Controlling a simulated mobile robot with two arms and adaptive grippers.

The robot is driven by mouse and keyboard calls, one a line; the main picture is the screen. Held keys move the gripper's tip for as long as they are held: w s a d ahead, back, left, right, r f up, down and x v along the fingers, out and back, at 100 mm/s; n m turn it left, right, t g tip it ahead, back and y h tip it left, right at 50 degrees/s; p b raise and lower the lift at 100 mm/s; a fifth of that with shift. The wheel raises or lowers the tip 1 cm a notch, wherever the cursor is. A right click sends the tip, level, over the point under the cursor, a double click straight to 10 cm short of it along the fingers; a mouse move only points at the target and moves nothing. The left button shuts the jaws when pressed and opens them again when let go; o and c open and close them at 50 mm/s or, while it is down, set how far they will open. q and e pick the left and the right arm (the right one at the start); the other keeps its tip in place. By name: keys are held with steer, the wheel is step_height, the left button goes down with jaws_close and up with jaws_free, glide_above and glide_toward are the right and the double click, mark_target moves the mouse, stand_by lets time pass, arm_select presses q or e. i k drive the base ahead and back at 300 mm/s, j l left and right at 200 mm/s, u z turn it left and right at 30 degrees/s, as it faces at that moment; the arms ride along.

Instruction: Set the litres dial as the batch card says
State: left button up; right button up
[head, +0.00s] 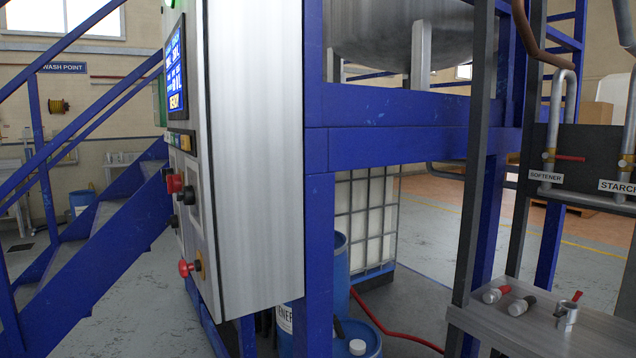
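A control cabinet (254,150) stands left of centre, its front panel seen at a steep angle. A lit blue screen (176,66) is at the top of that panel, its text too slanted to read surely. Below it are small coloured buttons (180,140), a red knob (174,183), a black knob (188,196) and another black knob (174,221). A red mushroom-shaped button (186,268) is lower down. I cannot tell which control is the litres dial, or read any scale. I cannot make out a batch card. Neither of my grippers is in view.
A blue steel frame (400,106) carries a metal tank (400,35) right of the cabinet. Blue stairs (95,235) rise at the left. A grey shelf (545,325) holds small fittings at the right, below pipes labelled SOFTENER (546,177) and STARCH (617,187). A red hose (385,328) crosses the floor.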

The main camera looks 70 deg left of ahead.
mark_target(187, 193)
steer(key=u, duration=3.05)
